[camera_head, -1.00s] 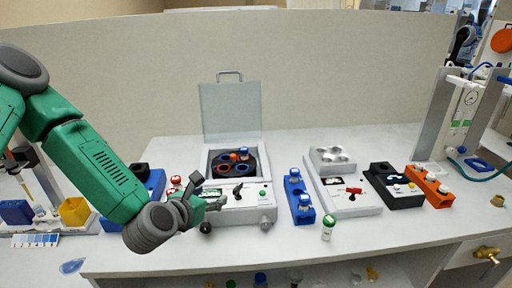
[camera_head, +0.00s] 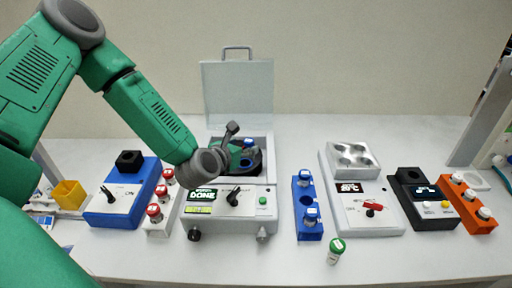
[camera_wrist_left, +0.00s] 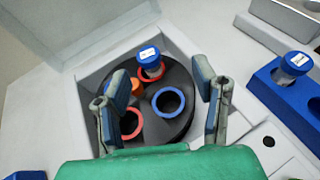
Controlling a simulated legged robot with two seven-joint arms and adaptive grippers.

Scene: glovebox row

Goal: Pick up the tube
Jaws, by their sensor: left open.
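A blue-capped tube (camera_wrist_left: 150,64) with a white label on its cap stands in a red-ringed hole of the dark round rotor (camera_wrist_left: 178,122) inside the open centrifuge. It also shows in the head view (camera_head: 249,146). My left gripper (camera_wrist_left: 162,74) is open above the rotor, one finger on each side in the picture, with nothing held. In the head view the left gripper (camera_head: 230,140) is over the centrifuge opening and hides part of the rotor. A blue-ringed hole (camera_wrist_left: 169,101) looks empty. Something orange (camera_wrist_left: 134,87) is partly hidden by the left finger.
The centrifuge lid (camera_head: 238,92) stands raised behind. A white rack with red-capped tubes (camera_head: 154,210) is left, beside a blue device (camera_head: 120,195). A blue rack (camera_head: 306,205), a green-capped vial (camera_head: 336,250), a white device (camera_head: 375,215) and an orange rack (camera_head: 468,205) are right.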

